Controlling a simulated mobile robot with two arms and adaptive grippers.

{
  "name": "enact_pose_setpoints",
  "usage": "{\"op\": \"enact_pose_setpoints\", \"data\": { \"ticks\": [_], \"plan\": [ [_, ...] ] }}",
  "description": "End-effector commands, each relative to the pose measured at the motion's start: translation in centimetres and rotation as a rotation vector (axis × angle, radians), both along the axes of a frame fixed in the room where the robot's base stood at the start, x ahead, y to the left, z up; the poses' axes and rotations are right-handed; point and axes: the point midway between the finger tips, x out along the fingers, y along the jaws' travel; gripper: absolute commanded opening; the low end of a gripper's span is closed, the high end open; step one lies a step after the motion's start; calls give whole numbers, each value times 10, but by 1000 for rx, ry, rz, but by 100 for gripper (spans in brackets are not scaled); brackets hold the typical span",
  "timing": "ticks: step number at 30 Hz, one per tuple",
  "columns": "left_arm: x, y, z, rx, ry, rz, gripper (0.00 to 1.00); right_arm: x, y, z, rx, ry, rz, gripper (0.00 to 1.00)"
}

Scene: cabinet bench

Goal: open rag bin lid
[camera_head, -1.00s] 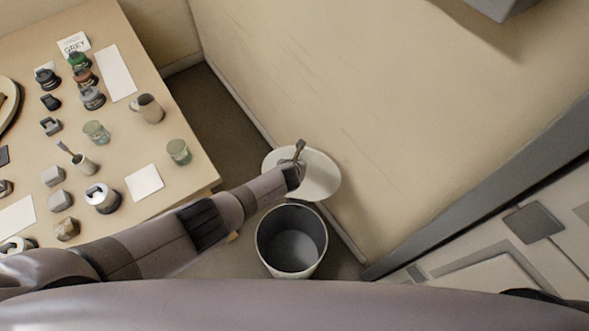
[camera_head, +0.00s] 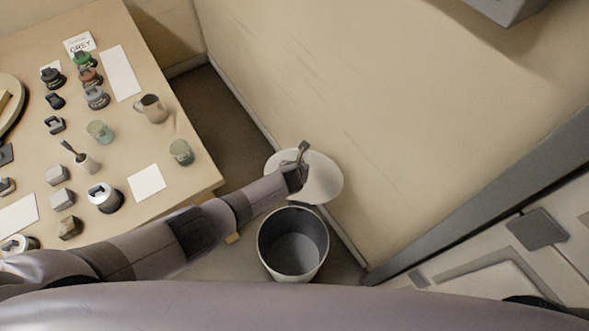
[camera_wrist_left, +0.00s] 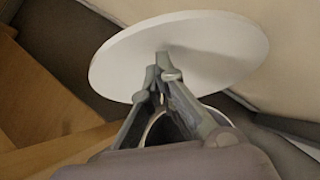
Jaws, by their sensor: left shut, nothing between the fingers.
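The rag bin (camera_head: 293,243) is a round white bin with a dark interior, standing on the floor between the table and the wall. Its round white lid (camera_head: 324,180) is swung up behind the bin, so the mouth shows uncovered and the inside looks empty. My left gripper (camera_head: 302,150) is shut and empty, over the lid's left part. In the left wrist view the lid (camera_wrist_left: 200,45) fills the upper middle, and the shut fingertips (camera_wrist_left: 163,78) lie against or just in front of its face; contact cannot be told. My right gripper is not in view.
A wooden table (camera_head: 200,195) with jars, a mug (camera_head: 151,108), small blocks and paper sheets stands at the left. The wall (camera_head: 350,110) is close behind the lid. A grey-framed cabinet (camera_head: 480,210) is at the right.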

Motion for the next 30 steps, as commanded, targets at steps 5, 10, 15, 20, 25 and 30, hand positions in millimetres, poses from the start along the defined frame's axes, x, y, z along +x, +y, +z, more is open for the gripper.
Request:
{"op": "enact_pose_setpoints", "data": {
  "ticks": [5, 10, 15, 20, 25, 30],
  "plan": [
    [-13, 2, 12, -2, 3, -3, 0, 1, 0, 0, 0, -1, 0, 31],
    [-25, 4, 29, -1, 2, -5, 0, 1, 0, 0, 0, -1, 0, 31],
    [-40, 7, 47, 0, 2, -4, 0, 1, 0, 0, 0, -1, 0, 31],
    [-54, 9, 63, 0, 3, -4, 0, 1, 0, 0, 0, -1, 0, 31],
    [-64, 10, 75, 1, 3, -4, 0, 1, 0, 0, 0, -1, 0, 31],
    [-68, 11, 79, 1, 5, -3, 0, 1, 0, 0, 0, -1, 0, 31]
  ]
}}
